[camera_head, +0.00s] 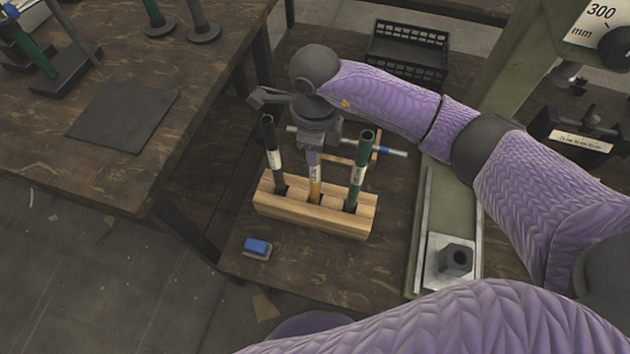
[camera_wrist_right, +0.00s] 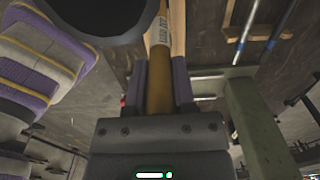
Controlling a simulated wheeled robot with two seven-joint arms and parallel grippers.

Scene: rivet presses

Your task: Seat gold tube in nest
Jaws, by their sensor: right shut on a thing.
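The gold tube (camera_head: 316,191) stands upright in the middle of a wooden rack (camera_head: 310,216), between a black tube (camera_head: 271,150) and a green tube (camera_head: 359,165). My right gripper (camera_head: 313,160) is above the rack, with its fingers shut on the gold tube's upper part. In the right wrist view the gold tube (camera_wrist_right: 160,85) lies between the two purple fingers, with a printed label on it. The tube's lower end is hidden in the rack. A dark nest (camera_head: 457,257) sits on a steel plate to the right. My left gripper is not in view.
A blue block (camera_head: 257,246) lies in front of the rack. Rods with blue parts (camera_head: 385,150) lie behind it. A black crate (camera_head: 408,50) is at the back. The green press frame (camera_head: 527,60) stands on the right. The table's left front is mostly clear.

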